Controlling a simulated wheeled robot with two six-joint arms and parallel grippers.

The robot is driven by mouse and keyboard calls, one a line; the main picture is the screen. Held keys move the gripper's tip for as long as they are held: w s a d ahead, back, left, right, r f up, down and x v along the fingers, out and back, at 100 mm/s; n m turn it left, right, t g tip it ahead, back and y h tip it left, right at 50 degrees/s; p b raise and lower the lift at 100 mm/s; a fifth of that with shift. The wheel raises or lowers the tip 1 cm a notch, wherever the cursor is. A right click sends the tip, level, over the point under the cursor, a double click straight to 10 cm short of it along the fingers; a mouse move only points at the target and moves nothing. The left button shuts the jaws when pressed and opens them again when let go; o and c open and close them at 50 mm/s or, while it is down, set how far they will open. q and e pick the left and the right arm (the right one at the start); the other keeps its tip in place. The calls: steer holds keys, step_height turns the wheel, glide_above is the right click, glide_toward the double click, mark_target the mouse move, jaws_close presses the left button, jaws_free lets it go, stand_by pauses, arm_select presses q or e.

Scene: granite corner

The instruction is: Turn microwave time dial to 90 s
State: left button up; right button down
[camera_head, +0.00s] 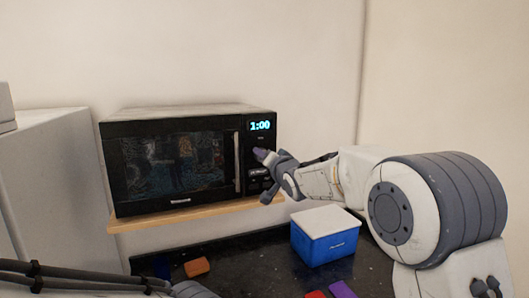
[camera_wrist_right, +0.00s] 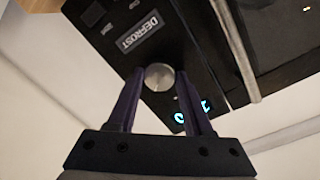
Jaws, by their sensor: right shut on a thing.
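The black microwave (camera_head: 180,112) stands on a wooden shelf against the wall, its door closed. Its blue display (camera_head: 260,126) reads 1:00. The round silver time dial (camera_wrist_right: 159,77) shows in the right wrist view, near a DEFROST label (camera_wrist_right: 138,33). My right gripper (camera_head: 264,170) is at the control panel, to the right of the door handle (camera_head: 237,162). In the wrist view its two fingers (camera_wrist_right: 160,82) are shut on the dial from both sides. In the head view the gripper hides the dial. My left gripper is out of view.
The wooden shelf (camera_head: 180,217) carries the microwave. Below it, on the dark counter (camera_head: 240,262), are a blue box with a white lid (camera_head: 325,243), an orange block (camera_head: 197,267) and a purple item (camera_head: 342,289). A grey cabinet (camera_head: 55,190) stands at left.

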steer(key=shift+d+m+p, duration=0.15)
steer(key=shift+m+p, duration=2.2)
steer(key=shift+m, duration=1.05)
steer(key=shift+c, duration=1.6)
jaws_free()
